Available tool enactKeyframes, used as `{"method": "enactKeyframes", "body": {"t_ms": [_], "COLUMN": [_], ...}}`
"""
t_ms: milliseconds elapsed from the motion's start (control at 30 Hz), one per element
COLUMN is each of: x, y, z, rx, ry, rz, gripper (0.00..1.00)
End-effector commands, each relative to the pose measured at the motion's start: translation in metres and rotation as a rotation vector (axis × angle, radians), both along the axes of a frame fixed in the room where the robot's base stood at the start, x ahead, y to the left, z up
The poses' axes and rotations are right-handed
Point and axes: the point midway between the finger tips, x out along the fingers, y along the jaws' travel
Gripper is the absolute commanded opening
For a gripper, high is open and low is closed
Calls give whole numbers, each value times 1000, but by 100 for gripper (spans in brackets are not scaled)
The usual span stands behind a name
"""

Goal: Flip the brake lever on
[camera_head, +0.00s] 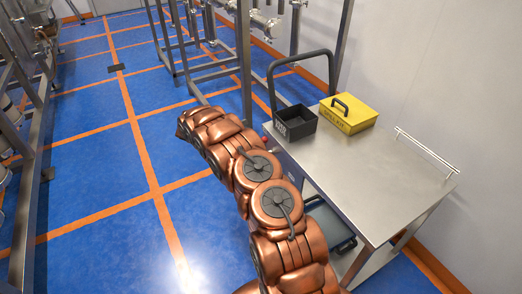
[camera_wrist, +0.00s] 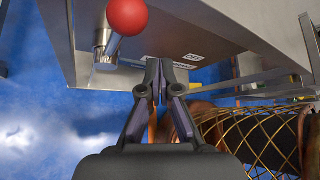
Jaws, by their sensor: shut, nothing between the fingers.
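The brake lever has a round red knob (camera_wrist: 127,16) at the top of the wrist view, on a metal pivot (camera_wrist: 103,45) under the cart's steel edge. White labels (camera_wrist: 193,57) sit on the panel to its right; their text is too small to read surely. My gripper (camera_wrist: 157,82) is shut and empty, below and to the right of the knob and apart from it. In the head view the steel cart (camera_head: 375,185) stands at the right; my copper arm reaches along its left side, and my gripper is hidden there.
A black bin (camera_head: 295,123) and a yellow case (camera_head: 348,114) stand on the cart's far end, by a dark push handle (camera_head: 300,54). Metal frames (camera_head: 245,60) stand behind. A wall closes the right side. The blue floor (camera_head: 95,200) at left is clear.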

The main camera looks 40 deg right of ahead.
Motion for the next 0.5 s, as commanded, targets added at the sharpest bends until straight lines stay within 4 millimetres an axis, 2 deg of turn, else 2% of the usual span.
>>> {"method": "enactKeyframes", "body": {"t_ms": [67,500], "x": [0,29], "y": [4,33], "z": [-2,10], "rx": [1,1], "ry": [0,-3], "rz": [1,5], "gripper": [0,0]}}
